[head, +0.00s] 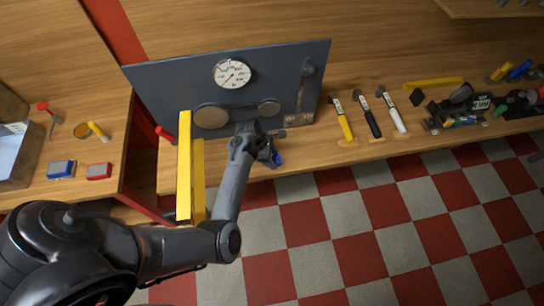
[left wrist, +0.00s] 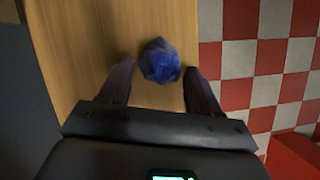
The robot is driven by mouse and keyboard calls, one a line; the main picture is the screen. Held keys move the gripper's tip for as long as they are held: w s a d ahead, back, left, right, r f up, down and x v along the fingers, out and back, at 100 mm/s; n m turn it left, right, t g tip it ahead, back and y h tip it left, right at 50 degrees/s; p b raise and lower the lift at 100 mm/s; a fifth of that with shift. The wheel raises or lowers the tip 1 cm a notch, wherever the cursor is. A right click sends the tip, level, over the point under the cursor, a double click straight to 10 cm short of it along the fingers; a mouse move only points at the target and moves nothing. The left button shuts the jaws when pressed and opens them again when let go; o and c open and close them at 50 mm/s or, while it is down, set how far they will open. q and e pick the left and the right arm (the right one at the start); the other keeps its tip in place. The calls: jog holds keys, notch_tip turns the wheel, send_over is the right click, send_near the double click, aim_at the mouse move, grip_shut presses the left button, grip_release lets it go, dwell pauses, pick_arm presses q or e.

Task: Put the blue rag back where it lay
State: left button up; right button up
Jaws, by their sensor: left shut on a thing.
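The crumpled blue rag (left wrist: 160,61) is between the fingertips of my left gripper (left wrist: 158,74) in the left wrist view, over bare wood. My left gripper is shut on it. In the head view the rag (head: 277,158) shows as a small blue patch beside my left gripper (head: 268,150), near the bench's front edge, in front of the grey panel. My gripper hides part of it there. I cannot tell whether the rag touches the wood. My right gripper is in neither view.
The grey panel (head: 285,75) with a gauge (head: 232,73) stands behind the gripper. Yellow bars (head: 184,170) rise to its left. Handled tools (head: 368,115) lie on the bench to the right. The checkered floor (head: 340,220) lies beyond the front edge.

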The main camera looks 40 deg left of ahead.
pick_arm(q)
jog(key=shift+f, duration=0.15)
jog(key=o, duration=1)
jog(key=shift+o, duration=0.2)
jog(key=p+v, duration=0.1)
jog(key=v, duration=1.1)
